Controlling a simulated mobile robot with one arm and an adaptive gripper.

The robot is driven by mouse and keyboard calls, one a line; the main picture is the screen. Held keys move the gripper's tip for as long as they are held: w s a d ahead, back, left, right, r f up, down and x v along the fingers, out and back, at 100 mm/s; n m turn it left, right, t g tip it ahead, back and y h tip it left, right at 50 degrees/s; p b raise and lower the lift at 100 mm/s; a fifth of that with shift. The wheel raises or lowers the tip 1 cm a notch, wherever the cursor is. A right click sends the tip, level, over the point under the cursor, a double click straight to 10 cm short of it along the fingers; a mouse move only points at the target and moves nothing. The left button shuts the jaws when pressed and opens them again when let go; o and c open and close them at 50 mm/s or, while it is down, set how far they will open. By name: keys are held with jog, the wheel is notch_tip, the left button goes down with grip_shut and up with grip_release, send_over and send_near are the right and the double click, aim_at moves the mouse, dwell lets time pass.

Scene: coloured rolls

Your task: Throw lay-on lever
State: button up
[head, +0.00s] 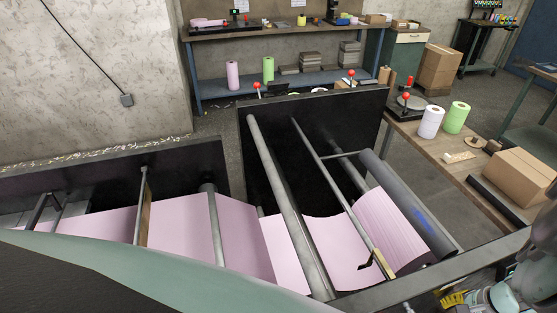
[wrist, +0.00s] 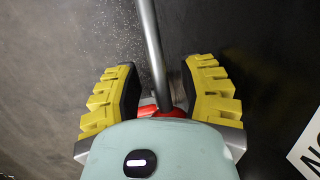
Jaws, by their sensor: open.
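A lever with a grey metal rod (wrist: 152,50) and a red knob (wrist: 170,113) shows in the wrist view. My gripper (wrist: 160,90) is open, with one yellow finger on each side of the rod and knob. The knob is partly hidden behind my gripper's pale body, and I cannot tell whether either finger touches it. In the head view my gripper (head: 455,298) shows only in part at the lower right corner. This lever cannot be made out there. The machine carries a pink web (head: 385,222) beside a dark grey roller (head: 405,200).
The machine's black side frame (head: 205,157) and front rail (head: 440,277) lie close to my arm. A wooden table (head: 450,175) on the right holds a white roll (head: 431,122), a green roll (head: 456,117) and a cardboard box (head: 515,177). A workbench (head: 285,32) stands behind.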

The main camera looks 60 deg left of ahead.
jog(key=w+d+r+g+b, duration=0.1)
jog(key=w+d+r+b, duration=0.1)
jog(key=r+b, duration=0.35)
jog(key=w+d+r+g+b, duration=0.1)
jog(key=w+d+r+b, duration=0.25)
jog(key=r, duration=0.35)
jog(key=w+d+t+h+p, duration=0.3)
jog(key=w+d+t+p, duration=0.2)
jog(key=w+d+p, duration=0.3)
jog(key=w+d+r+n+t+h+p, duration=0.1)
jog(key=w+d+r+t+h+p, duration=0.1)
jog(key=w+r+t+p, duration=0.4)
jog(key=shift+w+r+h+p, duration=0.45)
jog(key=shift+w+r, duration=0.3)
jog(key=shift+w, duration=1.8)
jog(key=shift+c, duration=0.2)
